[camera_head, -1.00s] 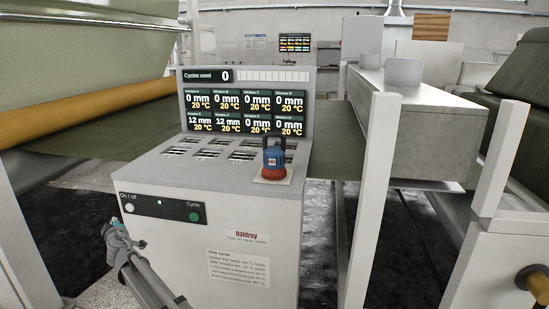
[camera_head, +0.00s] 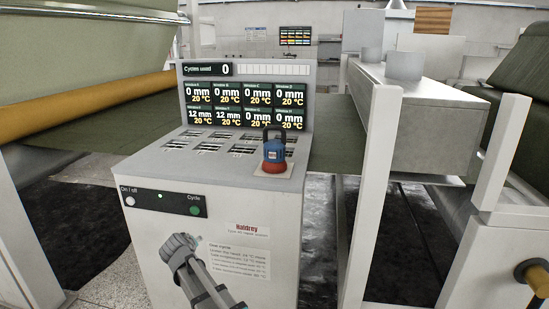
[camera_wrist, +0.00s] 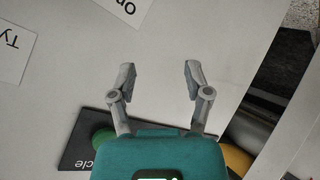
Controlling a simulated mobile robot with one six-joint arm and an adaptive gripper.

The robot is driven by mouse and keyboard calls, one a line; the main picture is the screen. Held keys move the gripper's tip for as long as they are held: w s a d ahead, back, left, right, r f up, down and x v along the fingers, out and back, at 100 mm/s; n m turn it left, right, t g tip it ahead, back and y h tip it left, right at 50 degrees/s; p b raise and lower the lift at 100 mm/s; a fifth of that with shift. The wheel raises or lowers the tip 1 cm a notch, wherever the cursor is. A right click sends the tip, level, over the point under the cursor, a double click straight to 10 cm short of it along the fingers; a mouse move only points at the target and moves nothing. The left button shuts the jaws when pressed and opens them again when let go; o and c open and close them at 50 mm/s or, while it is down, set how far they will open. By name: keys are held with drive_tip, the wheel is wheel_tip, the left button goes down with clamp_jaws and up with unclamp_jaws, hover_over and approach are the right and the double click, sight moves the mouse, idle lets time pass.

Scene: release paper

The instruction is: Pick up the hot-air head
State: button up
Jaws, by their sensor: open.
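The hot-air head (camera_head: 274,153), a blue body with a dark handle on top and a red base, stands upright on a pale square at the right front of the console's top. My gripper (camera_head: 178,245) is in front of the console's front face, lower and to the left of the head. In the wrist view my gripper (camera_wrist: 158,78) has its two grey fingers spread apart with nothing between them. The hot-air head does not show in the wrist view.
The grey console (camera_head: 225,180) carries a display panel (camera_head: 245,100) behind slotted vents. Its front has a green Cycle button (camera_head: 195,211), also in the wrist view (camera_wrist: 103,141). A white post (camera_head: 372,200) stands to the right. A yellow-brown roll (camera_head: 90,110) lies at the left.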

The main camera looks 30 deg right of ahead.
drive_tip(key=s+d+f+m+g+y, duration=0.1)
drive_tip(key=s+d+f+g, duration=0.15)
drive_tip(key=s, duration=0.45)
drive_tip(key=s+d+f+m+g, duration=0.1)
drive_tip(key=s+d+f+g, duration=0.15)
drive_tip(key=s, duration=0.35)
drive_tip(key=s+d+r+g+p, duration=0.3)
drive_tip(key=s+r+g+p, duration=0.15)
drive_tip(key=s+p, duration=0.25)
drive_tip(key=n+h+p, duration=0.5)
drive_tip(key=h+p, duration=0.5)
drive_tip(key=p, duration=2.2)
approach(270, 127)
drive_tip(key=a, duration=0.2)
drive_tip(key=shift+a+r+b, duration=0.15)
drive_tip(key=shift+r+b, duration=0.15)
drive_tip(key=shift+r, duration=0.1)
drive_tip(key=b+x, duration=0.3)
drive_tip(key=x, duration=0.4)
drive_tip(key=shift+f, duration=0.1)
drive_tip(key=shift+d+f, duration=0.2)
drive_tip(key=shift+d, duration=0.55)
